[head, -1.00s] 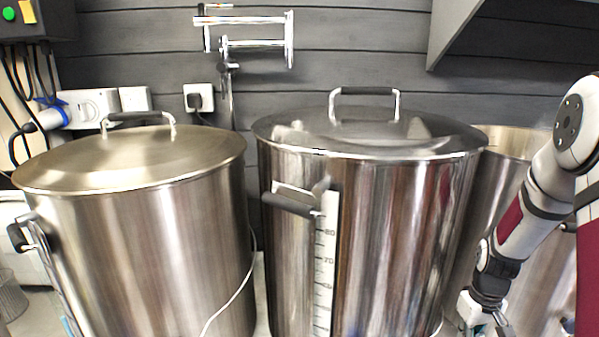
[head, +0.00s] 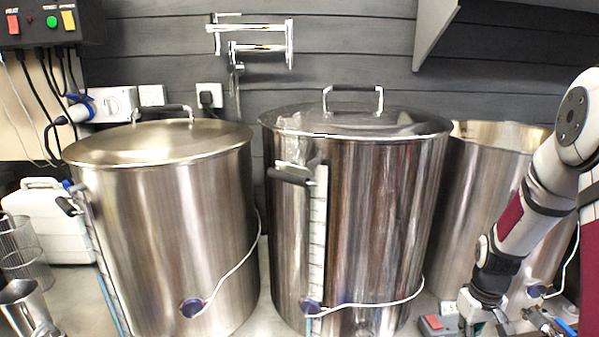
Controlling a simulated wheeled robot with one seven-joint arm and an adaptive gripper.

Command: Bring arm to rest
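My arm comes in from the right edge of the head view, bent, with its lower part pointing down. My gripper (head: 486,320) is at the bottom right, in front of the right-hand open pot (head: 480,190). Its fingers are small and partly cut off by the lower edge of the picture. I cannot tell whether they are open or shut, or whether they hold anything.
Two lidded steel pots, the left (head: 170,230) and the middle (head: 365,220), fill the counter. A red-topped switch box (head: 435,325) sits beside my gripper. A white canister (head: 52,222), mesh basket (head: 20,250) and metal jug (head: 22,300) stand left. A folding tap (head: 258,46) is on the wall.

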